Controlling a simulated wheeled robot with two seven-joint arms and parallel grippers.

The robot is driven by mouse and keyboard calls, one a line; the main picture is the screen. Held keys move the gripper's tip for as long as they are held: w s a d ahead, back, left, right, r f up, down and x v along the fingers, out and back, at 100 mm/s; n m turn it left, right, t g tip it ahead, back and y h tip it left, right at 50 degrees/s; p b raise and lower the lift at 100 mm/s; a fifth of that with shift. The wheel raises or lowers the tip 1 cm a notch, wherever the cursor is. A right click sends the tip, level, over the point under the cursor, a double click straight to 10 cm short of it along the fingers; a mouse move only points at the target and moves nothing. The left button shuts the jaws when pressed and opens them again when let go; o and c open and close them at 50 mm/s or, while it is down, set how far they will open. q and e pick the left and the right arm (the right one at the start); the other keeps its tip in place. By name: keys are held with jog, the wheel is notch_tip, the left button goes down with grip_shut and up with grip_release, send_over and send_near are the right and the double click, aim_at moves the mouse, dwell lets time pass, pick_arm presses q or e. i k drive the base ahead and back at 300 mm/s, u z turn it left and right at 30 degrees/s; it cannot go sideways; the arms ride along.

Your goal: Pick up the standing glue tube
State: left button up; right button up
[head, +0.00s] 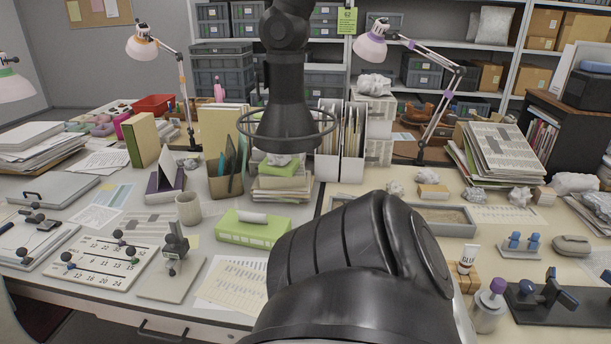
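The glue tube (467,258) is a small white tube with dark "GLU" lettering. It stands upright at the right of the table, at a small wooden block (465,279). The large dark arm link in the lower middle ends just left of it and hides the table there. No fingers of my left or right gripper show in the head view, so I cannot see where they are relative to the tube.
A purple-capped jar (489,306) and a dark stand with blue parts (556,302) are close by on the right. A blue-pegged holder (520,245) and a grey case (571,246) lie behind. A sand tray (446,217) is further back. A green box (252,229) lies at centre.

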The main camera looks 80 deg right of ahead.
aim_at(470, 251)
jog(key=u, duration=0.1)
jog(key=k, duration=1.2)
jog(key=z, duration=1.85)
